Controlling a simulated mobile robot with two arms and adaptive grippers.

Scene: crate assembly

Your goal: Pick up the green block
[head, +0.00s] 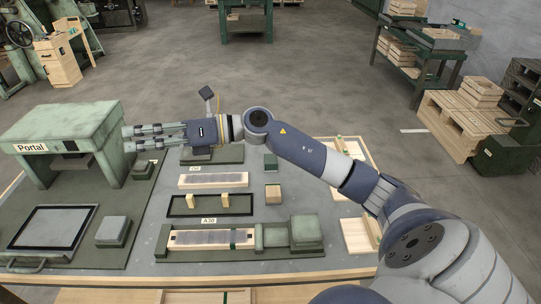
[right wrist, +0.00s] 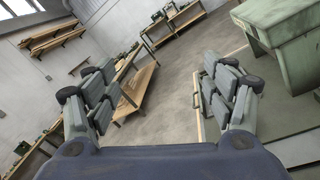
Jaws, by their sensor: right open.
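A small green block (head: 270,162) stands on the table in the head view, just behind a small wooden cube (head: 273,193). My right arm reaches in from the right and passes above and behind the block. My right gripper (head: 128,137) is far to the left of the block, by the green "Portal" machine, pointing left. In the right wrist view, its fingers (right wrist: 158,100) are spread wide with nothing between them. The green block does not show in that view. My left gripper is in neither view.
The "Portal" machine (head: 62,130) stands at the table's left, close to my right gripper. A dark-framed panel (head: 55,229) lies at front left. The A30 fixture (head: 210,238) holds a wooden piece at the front. A dark tray (head: 240,205) holds two small wooden pieces.

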